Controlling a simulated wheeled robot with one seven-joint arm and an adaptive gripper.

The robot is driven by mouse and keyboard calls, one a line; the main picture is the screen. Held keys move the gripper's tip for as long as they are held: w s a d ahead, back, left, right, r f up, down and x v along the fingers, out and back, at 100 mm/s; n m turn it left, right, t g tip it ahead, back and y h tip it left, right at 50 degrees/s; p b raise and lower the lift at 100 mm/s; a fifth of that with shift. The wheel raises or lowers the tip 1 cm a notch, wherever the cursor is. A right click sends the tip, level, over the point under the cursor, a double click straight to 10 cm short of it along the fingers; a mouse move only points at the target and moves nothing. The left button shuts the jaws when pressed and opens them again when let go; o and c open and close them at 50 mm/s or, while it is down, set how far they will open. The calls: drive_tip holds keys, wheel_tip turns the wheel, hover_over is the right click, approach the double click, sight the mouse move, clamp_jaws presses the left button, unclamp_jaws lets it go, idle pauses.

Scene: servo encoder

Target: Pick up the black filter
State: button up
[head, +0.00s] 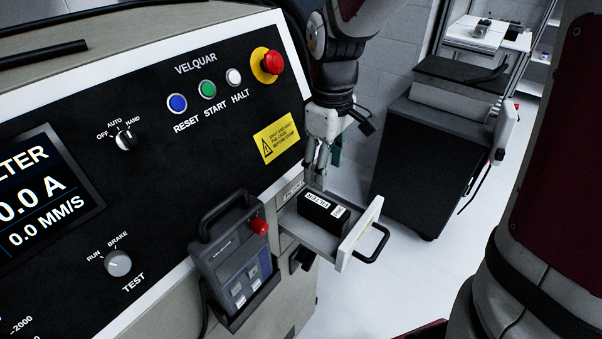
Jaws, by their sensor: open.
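A black box-shaped filter (322,212) with white labels on its top and end lies in a pulled-out drawer (318,241). The drawer has a pale front panel and a black handle. My gripper (316,178) hangs just above the back end of the filter, near the machine's front. Its fingers point down and are apart from each other, with nothing seen between them. The narrow view of the fingers hides the exact gap to the filter.
The machine's black control panel (225,130) rises just left of my gripper. A pendant (236,262) with a red knob hangs on the machine left of the drawer. A dark cart (425,160) stands behind to the right. White floor is clear between the drawer and cart.

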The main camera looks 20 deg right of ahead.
sight(324, 203)
wheel_tip(324, 203, down, 13)
drive_tip(key=shift+r+p, duration=0.1)
drive_tip(key=shift+p, duration=0.35)
clamp_jaws()
idle(0.3)
